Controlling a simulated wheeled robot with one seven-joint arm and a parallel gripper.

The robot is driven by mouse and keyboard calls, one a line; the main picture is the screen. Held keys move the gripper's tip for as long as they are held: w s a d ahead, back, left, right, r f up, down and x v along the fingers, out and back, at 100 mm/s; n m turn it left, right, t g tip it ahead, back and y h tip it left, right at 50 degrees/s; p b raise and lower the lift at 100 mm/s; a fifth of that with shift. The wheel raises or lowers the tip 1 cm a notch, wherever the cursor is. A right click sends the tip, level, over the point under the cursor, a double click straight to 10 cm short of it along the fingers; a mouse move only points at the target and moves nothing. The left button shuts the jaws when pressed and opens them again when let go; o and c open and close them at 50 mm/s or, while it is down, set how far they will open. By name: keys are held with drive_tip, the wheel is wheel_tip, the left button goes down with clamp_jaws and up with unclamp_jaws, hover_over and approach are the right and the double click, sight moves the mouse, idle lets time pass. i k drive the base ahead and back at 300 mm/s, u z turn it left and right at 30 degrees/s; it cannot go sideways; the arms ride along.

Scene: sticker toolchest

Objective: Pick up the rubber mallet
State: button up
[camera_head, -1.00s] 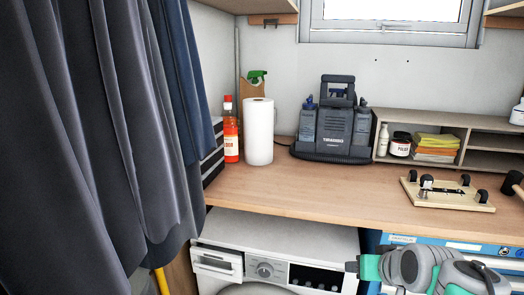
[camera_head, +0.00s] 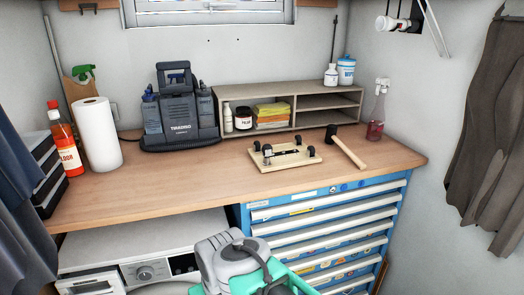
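The rubber mallet (camera_head: 346,149) lies on the wooden worktop, towards its right part. Its black head (camera_head: 331,132) is at the back left and its light wooden handle (camera_head: 350,153) points towards the front right. It lies just right of a small wooden board with black fittings, apart from it. My arm shows at the bottom middle, in front of the blue tool chest and below the worktop. I cannot make out the fingers of my gripper.
The wooden board (camera_head: 283,156) sits left of the mallet. A shelf unit (camera_head: 313,117) stands behind, and a spray bottle (camera_head: 377,115) stands to the right. The worktop (camera_head: 205,178) is clear in front. A blue tool chest (camera_head: 330,215) and a white washing machine (camera_head: 150,245) are underneath.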

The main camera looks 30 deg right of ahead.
sight(330, 136)
drive_tip(key=u, duration=0.05)
drive_tip(key=k, duration=0.45)
drive_tip(key=z, duration=0.9)
drive_tip(key=i, duration=0.75)
drive_tip(key=z, duration=0.7)
